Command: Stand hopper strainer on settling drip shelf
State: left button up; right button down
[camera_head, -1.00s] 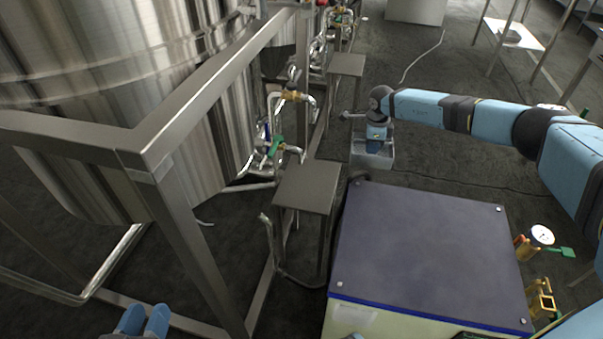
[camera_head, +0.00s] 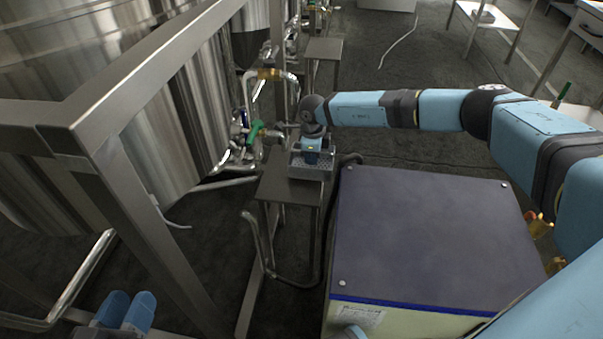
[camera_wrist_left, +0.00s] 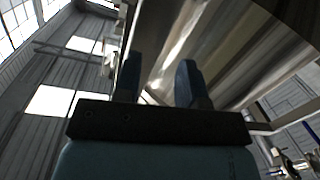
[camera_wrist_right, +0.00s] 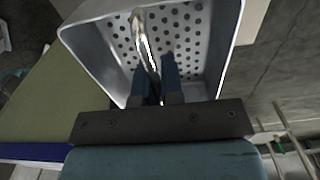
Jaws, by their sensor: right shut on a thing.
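The hopper strainer is a grey metal box with a perforated floor (camera_wrist_right: 185,30). In the head view the strainer (camera_head: 312,172) hangs upright over the far right part of a small steel shelf (camera_head: 283,192) beside the near tank. I cannot tell if it touches the shelf. A similar shelf (camera_head: 324,47) stands farther back; no label shows which is the settling one. My right gripper (camera_wrist_right: 155,78) is shut on the strainer's bright bar handle; it also shows in the head view (camera_head: 313,146). My left gripper (camera_head: 130,310) is open and empty; its fingers show apart in the left wrist view (camera_wrist_left: 157,82).
A steel frame (camera_head: 85,110) and a large tank (camera_head: 175,125) fill the left. Valves with a green handle (camera_head: 256,132) sit just behind the near shelf. A dark-topped cabinet (camera_head: 430,235) stands right of it. A hose runs between shelf and cabinet.

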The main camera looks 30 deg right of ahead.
aim_at(302, 170)
jog(key=shift+a, duration=1.25)
jog(key=f+b, duration=0.1)
jog(key=a+f+b, duration=0.1)
jog(key=f, duration=0.1)
jog(key=shift+s+b, duration=0.15)
jog(key=shift+b, duration=0.2)
jog(key=shift+f, duration=0.35)
jog(key=shift+r, duration=0.15)
pick_arm(q)
jog(key=shift+w+a+m+t, duration=0.45)
jog(key=shift+w+m, duration=0.3)
jog(key=shift+m, duration=0.25)
jog(key=shift+f, duration=0.1)
pick_arm(e)
jog(key=c, duration=1.3)
grip_release()
